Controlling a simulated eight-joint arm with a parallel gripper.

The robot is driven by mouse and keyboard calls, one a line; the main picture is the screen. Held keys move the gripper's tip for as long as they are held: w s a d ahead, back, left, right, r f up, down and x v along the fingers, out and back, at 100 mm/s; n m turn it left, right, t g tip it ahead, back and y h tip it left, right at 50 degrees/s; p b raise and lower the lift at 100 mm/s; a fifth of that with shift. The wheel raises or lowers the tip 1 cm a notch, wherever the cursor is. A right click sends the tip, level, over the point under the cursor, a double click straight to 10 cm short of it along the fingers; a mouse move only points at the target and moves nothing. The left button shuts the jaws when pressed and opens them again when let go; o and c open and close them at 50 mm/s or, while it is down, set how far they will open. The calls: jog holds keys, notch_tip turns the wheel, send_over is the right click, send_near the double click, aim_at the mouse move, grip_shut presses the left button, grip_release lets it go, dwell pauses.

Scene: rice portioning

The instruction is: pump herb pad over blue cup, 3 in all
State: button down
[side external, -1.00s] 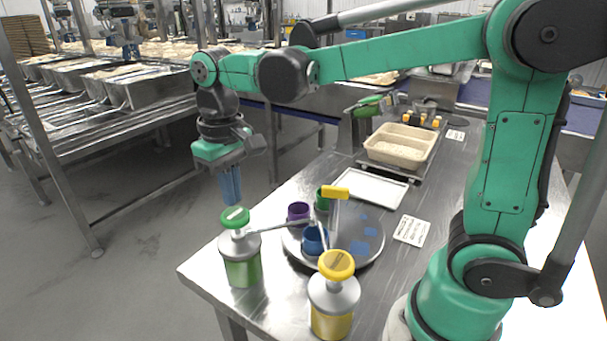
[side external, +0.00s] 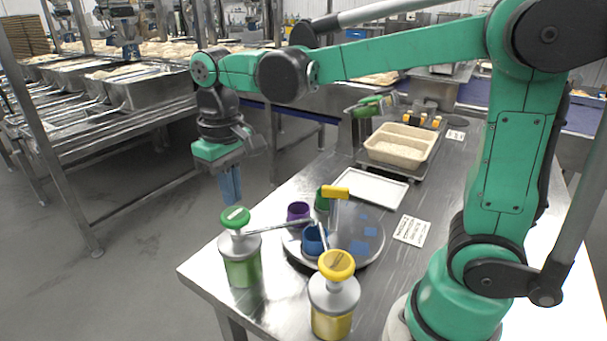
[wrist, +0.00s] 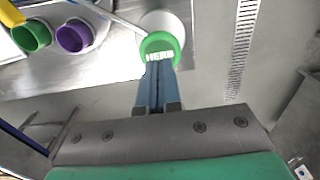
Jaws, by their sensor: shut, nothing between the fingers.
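The herb pump is a green-bodied dispenser (side external: 241,271) with a green round pad (side external: 235,217) on top, at the table's front left corner. Its spout reaches right toward the blue cup (side external: 313,240) on the round turntable (side external: 368,257). My gripper (side external: 232,203) is shut and empty, its blue fingers pointing down above the green pad. In the wrist view the shut fingers (wrist: 155,75) reach to the edge of the green pad (wrist: 160,46); contact cannot be told. The blue cup is not clearly visible in the wrist view.
A yellow-topped pump (side external: 335,290) stands right of the green one. A purple cup (side external: 298,212) and a green cup (side external: 322,199) share the turntable. A white tray (side external: 369,187) and a rice tub (side external: 400,146) are farther back. Floor left of the table is clear.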

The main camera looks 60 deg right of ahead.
aim_at(234, 214)
jog(key=shift+f, duration=0.2)
jog(key=shift+f, duration=1.55)
jog(key=shift+r, duration=1.75)
jog(key=shift+f, duration=0.15)
jog(key=shift+f, duration=1.6)
jog(key=shift+r, duration=1.75)
